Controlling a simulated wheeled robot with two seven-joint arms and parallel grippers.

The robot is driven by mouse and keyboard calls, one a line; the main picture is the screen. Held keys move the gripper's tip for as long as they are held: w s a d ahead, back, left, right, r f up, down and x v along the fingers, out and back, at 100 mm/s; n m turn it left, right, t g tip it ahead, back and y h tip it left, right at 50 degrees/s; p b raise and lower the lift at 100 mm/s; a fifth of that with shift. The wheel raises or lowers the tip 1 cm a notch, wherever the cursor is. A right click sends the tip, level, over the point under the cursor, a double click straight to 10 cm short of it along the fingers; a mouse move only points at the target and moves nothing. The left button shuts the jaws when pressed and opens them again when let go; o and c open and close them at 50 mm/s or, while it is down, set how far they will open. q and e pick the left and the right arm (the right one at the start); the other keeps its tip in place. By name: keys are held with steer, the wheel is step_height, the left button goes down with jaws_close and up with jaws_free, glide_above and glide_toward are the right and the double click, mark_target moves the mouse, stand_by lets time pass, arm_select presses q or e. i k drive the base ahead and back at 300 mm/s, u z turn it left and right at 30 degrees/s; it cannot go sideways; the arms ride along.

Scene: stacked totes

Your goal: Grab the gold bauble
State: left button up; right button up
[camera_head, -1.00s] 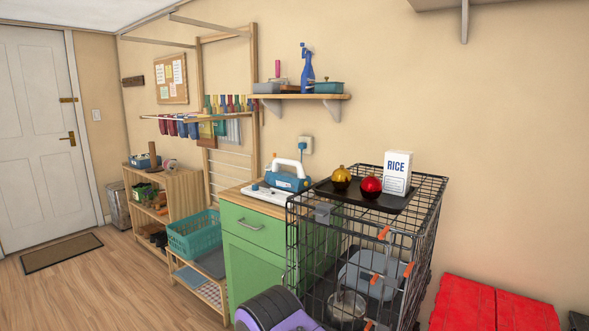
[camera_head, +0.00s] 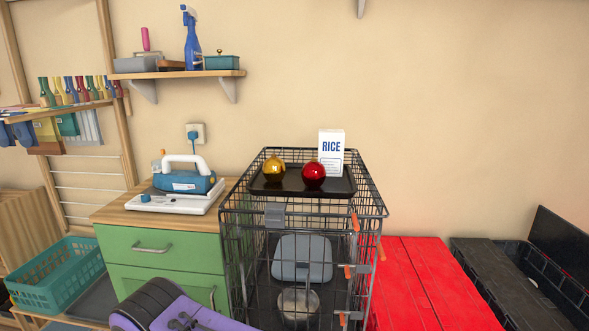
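The gold bauble (camera_head: 273,169) sits on a black tray (camera_head: 301,192) on top of a black wire cage (camera_head: 372,214). A red bauble (camera_head: 313,174) is just to its right on the same tray. A white rice box (camera_head: 331,152) stands upright behind the red bauble. Neither of my grippers shows in the head view.
A green cabinet (camera_head: 165,253) with a blue and white appliance (camera_head: 188,180) is left of the cage. A purple object (camera_head: 195,316) is low in front. A wall shelf (camera_head: 178,73) hangs above left. Red lids (camera_head: 425,285) and black totes (camera_head: 500,268) are at right.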

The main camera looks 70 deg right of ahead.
mark_target(274, 171)
steer(key=z, duration=2.3)
